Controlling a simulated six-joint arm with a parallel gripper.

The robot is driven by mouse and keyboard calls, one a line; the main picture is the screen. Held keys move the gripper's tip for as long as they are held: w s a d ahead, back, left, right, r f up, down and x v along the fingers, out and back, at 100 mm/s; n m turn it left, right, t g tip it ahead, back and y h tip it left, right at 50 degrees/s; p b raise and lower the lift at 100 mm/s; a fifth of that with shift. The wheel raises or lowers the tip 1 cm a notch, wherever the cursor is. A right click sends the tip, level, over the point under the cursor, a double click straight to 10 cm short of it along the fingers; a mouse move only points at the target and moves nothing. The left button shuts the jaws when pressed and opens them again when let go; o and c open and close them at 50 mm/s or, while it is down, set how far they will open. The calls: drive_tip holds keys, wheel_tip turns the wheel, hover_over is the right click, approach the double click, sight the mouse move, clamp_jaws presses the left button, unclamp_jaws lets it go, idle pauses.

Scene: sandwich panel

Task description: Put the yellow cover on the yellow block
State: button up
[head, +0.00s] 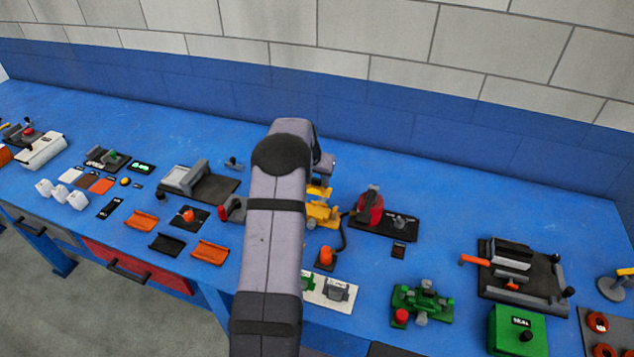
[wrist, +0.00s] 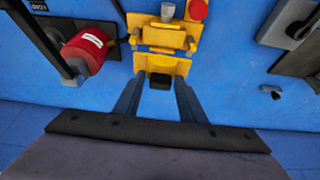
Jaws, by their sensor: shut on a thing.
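The yellow cover (wrist: 162,66) is a flat yellow piece with a black grip (wrist: 160,81) in the wrist view. My gripper (wrist: 159,84) is shut on that black grip, a finger on each side. The yellow block (wrist: 165,36) is just above the cover in the wrist view, with a grey cylinder and a red knob at its far end. In the head view the yellow cover (head: 319,190) and yellow block (head: 320,213) show beside my arm, which hides my fingers. I cannot tell whether the cover touches the block or its height above the table.
A red rounded device (wrist: 88,50) on a black base stands close by; it also shows in the head view (head: 370,207). A grey device (head: 198,180) stands on the other side. A small grey part (wrist: 271,91) lies on the blue table. Free tabletop (head: 480,215) lies right.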

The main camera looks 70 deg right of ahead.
sight(316, 192)
drive_tip(key=shift+f, duration=0.2)
drive_tip(key=shift+f+b, duration=1.35)
drive_tip(key=shift+f, duration=0.95)
drive_tip(key=shift+f+b, duration=0.3)
drive_tip(key=shift+b, duration=0.1)
drive_tip(key=shift+f+b, duration=0.3)
drive_tip(key=shift+f, duration=0.05)
drive_tip(key=shift+f+b, duration=0.4)
drive_tip(key=shift+f, duration=0.05)
drive_tip(key=shift+f+b, duration=0.3)
drive_tip(key=shift+f, duration=0.05)
drive_tip(key=shift+f+b, duration=0.6)
drive_tip(key=shift+b, duration=0.1)
idle(1.3)
